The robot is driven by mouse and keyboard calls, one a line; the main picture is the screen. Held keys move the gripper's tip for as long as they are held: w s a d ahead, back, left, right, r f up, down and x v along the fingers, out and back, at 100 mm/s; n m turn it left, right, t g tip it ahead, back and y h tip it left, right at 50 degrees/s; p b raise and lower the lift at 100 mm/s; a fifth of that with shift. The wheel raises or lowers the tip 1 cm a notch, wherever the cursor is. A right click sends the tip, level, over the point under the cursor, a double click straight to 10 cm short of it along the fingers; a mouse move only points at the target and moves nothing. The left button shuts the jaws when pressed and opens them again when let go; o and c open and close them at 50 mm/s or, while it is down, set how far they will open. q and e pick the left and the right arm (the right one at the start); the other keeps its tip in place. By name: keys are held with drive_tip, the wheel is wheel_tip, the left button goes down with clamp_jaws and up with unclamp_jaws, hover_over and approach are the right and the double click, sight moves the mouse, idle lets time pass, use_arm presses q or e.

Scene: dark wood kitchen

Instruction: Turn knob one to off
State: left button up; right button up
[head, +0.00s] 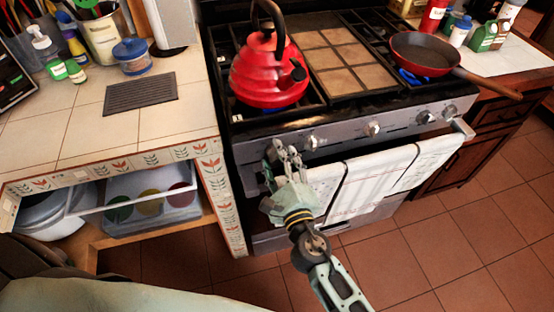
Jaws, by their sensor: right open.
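The stove's front panel (345,133) carries a row of silver knobs. One knob (313,142) shows just right of my right gripper, with another knob (373,128) farther right and a pair near the right end. My right gripper (283,150) is open at the left end of the panel, its fingers pointing up at it. My left gripper is not in view.
A red kettle (268,72) stands on the left burner and a red pan (424,54) on the right one, blue flame beneath both. White towels (375,180) hang on the oven handle. A tiled counter (185,125) borders the stove on the left.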

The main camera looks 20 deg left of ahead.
drive_tip(key=shift+c, duration=0.7)
drive_tip(key=c, duration=0.9)
drive_tip(key=shift+c, duration=0.2)
